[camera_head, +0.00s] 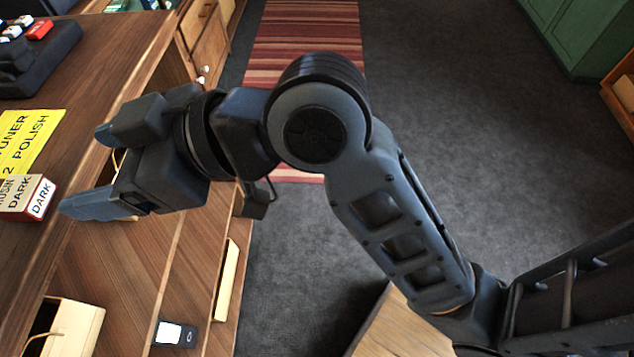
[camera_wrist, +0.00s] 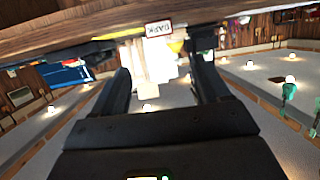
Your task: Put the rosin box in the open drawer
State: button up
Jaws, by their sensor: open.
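The rosin box (camera_head: 18,196), a small box with a red-brown side and white "DARK" labels, sits near the edge of the wooden counter at the left. It is cut off by the frame's left edge. In the wrist view its "DARK" label (camera_wrist: 158,29) shows ahead, between and beyond the fingertips. My gripper (camera_head: 80,170) is open and empty, just right of the box, its fingers pointing at it. In the wrist view the gap (camera_wrist: 161,66) between the fingers holds nothing. I cannot tell for sure which part is the open drawer.
A yellow card (camera_head: 30,138) lies behind the box on the counter (camera_head: 105,75). A black case (camera_head: 45,58) with red and white pieces stands farther back. Below are a cream box (camera_head: 75,328) and a dark device (camera_head: 175,334). A wooden cabinet (camera_head: 210,55) stands beyond; grey floor (camera_head: 440,110) is clear.

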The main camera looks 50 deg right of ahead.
jog(key=s+d+f+m+t+h, duration=0.3)
jog(key=s+d+f+m+h, duration=0.35)
jog(key=s+d+f, duration=0.5)
jog(key=s+d+m+h, duration=0.1)
jog(key=s+d, duration=0.3)
jog(key=s, duration=1.2)
jog(key=shift+s+f+h, duration=0.15)
jog(key=shift+f+h, duration=0.25)
jog(key=shift+h, duration=0.35)
jog(key=shift+o, duration=0.5)
jog(key=shift+s+d+r, duration=0.1)
jog(key=shift+s+d, duration=0.05)
jog(key=shift+s, duration=0.1)
